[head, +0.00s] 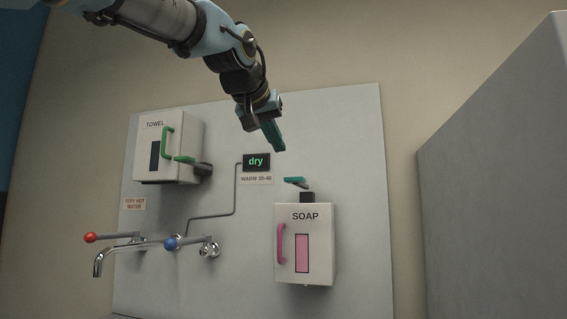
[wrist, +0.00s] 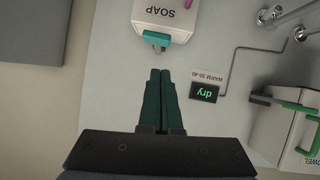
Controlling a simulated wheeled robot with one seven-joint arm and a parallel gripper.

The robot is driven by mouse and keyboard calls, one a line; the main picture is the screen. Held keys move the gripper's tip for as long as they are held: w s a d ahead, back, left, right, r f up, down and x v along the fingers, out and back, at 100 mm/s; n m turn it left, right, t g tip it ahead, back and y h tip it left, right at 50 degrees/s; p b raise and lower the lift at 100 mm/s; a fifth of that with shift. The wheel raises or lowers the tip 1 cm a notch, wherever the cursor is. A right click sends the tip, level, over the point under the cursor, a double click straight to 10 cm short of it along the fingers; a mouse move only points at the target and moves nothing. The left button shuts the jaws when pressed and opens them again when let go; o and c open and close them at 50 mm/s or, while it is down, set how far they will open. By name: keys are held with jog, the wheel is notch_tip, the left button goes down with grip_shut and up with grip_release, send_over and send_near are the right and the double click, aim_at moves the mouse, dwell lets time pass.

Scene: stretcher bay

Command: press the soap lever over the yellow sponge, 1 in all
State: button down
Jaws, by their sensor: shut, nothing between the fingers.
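The soap dispenser (head: 318,262) is a white box on the wall panel, with a pink handle (head: 281,244) and a pink window. Its teal soap lever (head: 295,181) sticks out above the box on a dark mount. In the wrist view the soap lever (wrist: 155,38) lies just beyond my fingertips, at the edge of the soap box (wrist: 165,18). My gripper (head: 281,149) is shut and empty, pointing down, above and left of the lever and apart from it. My shut fingers (wrist: 160,72) also show in the wrist view. I see no yellow sponge in either view.
A towel dispenser (head: 182,125) with green handle and lever hangs at left. A small "dry" display (head: 256,162) sits between the boxes. Below are a tap with a red knob (head: 90,238) and a blue knob (head: 171,243). A grey block (head: 490,190) stands at right.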

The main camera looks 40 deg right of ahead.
jog(key=shift+v, duration=1.2)
jog(key=shift+w, duration=0.1)
jog(key=w+a+f+n+y+p, duration=0.1)
jog(key=w+a+f+n+y, duration=0.1)
jog(key=w+a+f, duration=0.65)
jog(key=w+a+f+n+y, duration=0.1)
jog(key=w+a+f+y, duration=0.3)
jog(key=f, duration=0.7)
jog(key=w+a+f+n+y+p, duration=0.1)
jog(key=w+a+f+n, duration=0.1)
jog(key=w+a+f, duration=0.6)
jog(key=s+a+f+n+g+y, duration=0.2)
jog(key=s+a+f+y, duration=0.15)
jog(key=a+f, duration=0.95)
jog(key=s+a+f+n+g+p, duration=0.1)
jog(key=s+a+f+n+g, duration=0.1)
jog(key=s+a+f, duration=0.7)
jog(key=s+a, duration=0.1)
jog(key=a, duration=0.2)
jog(key=shift+f+n+p, duration=0.3)
jog(key=shift+n, duration=0.1)
